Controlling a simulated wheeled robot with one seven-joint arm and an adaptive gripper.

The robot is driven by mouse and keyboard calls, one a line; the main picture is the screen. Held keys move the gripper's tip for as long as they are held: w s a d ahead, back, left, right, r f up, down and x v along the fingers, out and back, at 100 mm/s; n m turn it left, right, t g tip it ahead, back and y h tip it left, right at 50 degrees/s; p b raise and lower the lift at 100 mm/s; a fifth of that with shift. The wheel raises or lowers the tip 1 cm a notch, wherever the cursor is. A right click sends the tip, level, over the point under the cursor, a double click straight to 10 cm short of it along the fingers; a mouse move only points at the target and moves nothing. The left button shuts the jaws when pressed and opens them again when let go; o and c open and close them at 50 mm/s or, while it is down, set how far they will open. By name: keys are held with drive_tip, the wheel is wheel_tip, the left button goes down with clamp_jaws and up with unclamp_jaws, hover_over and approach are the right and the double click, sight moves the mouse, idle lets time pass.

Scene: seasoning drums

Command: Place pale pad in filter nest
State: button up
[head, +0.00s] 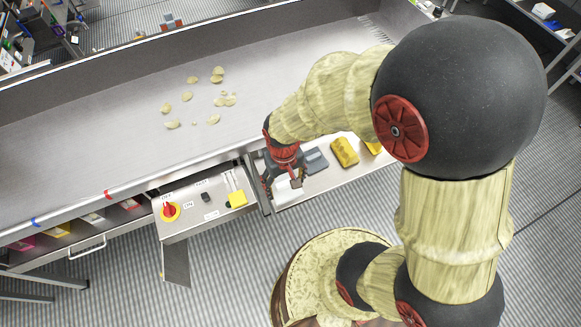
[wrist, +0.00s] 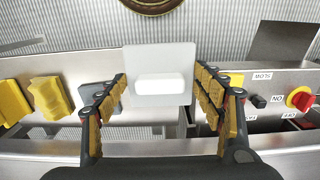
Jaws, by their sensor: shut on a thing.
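My gripper (head: 288,178) is low over the narrow metal shelf at the front of the long metal trough. In the wrist view, my gripper (wrist: 160,95) is shut on the pale pad (wrist: 160,60), a flat light square with a brighter raised block on its near part. The pad's left and right edges sit between the ribbed yellow fingers. A grey block (head: 316,159) stands on the shelf just right of my gripper; part of it shows behind the left finger in the wrist view (wrist: 90,88). I cannot tell which part is the filter nest.
Yellow lumpy packs (head: 344,151) lie on the shelf right of the grey block. A control panel (head: 190,207) with a red knob (head: 169,210) and a yellow piece (head: 237,198) is close on the left. Chips (head: 187,96) lie scattered in the trough.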

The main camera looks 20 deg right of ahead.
drive_tip(key=w, duration=0.1)
drive_tip(key=w+f, duration=0.1)
drive_tip(key=w+d+f, duration=0.1)
drive_tip(key=w, duration=0.1)
drive_tip(key=shift+f+b, duration=0.1)
drive_tip(key=shift+b, duration=0.3)
drive_tip(key=w+f, duration=0.2)
drive_tip(key=w+d+f+b, duration=0.1)
drive_tip(key=w+f, duration=0.1)
drive_tip(key=shift+w+f, duration=0.1)
drive_tip(key=shift+f, duration=0.3)
drive_tip(key=shift+w+d+f+b, duration=0.2)
drive_tip(key=shift+w+f+b, duration=0.2)
drive_tip(key=shift+w+f, duration=0.15)
drive_tip(key=shift+f+b, duration=0.5)
drive_tip(key=shift+f, duration=0.95)
drive_tip(key=shift+f, duration=0.15)
drive_tip(key=o, duration=1)
drive_tip(key=shift+o, duration=0.3)
